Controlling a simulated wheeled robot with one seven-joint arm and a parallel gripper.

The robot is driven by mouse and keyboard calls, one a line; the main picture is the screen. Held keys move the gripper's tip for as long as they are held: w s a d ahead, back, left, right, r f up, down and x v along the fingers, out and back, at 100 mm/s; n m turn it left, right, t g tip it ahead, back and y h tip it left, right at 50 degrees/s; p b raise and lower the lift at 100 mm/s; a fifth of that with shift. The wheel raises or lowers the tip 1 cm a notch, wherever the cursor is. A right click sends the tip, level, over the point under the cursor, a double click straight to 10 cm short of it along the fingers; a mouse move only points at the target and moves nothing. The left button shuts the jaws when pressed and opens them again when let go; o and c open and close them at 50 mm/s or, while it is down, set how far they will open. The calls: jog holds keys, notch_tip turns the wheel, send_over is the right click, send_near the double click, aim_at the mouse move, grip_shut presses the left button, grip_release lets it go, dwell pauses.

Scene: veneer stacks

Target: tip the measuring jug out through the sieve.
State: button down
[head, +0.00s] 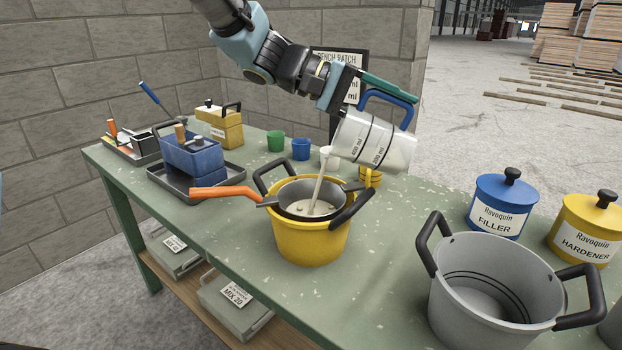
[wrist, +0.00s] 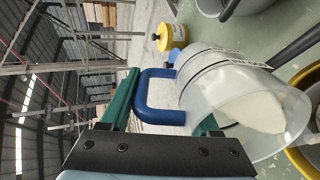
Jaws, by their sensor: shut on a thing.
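My gripper (head: 398,95) is shut on the blue handle (wrist: 155,97) of the clear measuring jug (head: 372,143). The jug is held in the air, tipped to the left with its mouth low, above and to the right of the sieve. A pale cream stream (head: 319,183) runs from its lip down into the sieve (head: 228,192), which has an orange handle and dark bowl. The sieve rests on the yellow pot (head: 310,244), and a little cream shows in its bowl. In the wrist view, cream liquid lies inside the jug (wrist: 228,72). The pot's inside is hidden.
A grey pot (head: 480,310) stands front right, with blue filler (head: 501,207) and yellow hardener (head: 587,230) tins behind. Green (head: 275,141) and blue (head: 301,149) cups stand at the back. A tray (head: 228,183) with a blue box (head: 193,155) is left. The front bench edge is clear.

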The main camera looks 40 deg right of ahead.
aim_at(368, 93)
jog(key=shift+w+a+r+g+h+b, duration=0.4)
jog(key=shift+w+a+b, duration=0.2)
jog(key=shift+b, duration=0.2)
jog(key=shift+w+a+r+g+h+b, duration=0.3)
jog(key=shift+w+a+r+b, duration=0.25)
jog(key=shift+b, duration=0.25)
dwell(1.1)
jog(key=shift+w+a+r+g+h+b, duration=0.15)
jog(key=shift+w+a+g+h+b, duration=0.2)
jog(key=shift+b, duration=0.4)
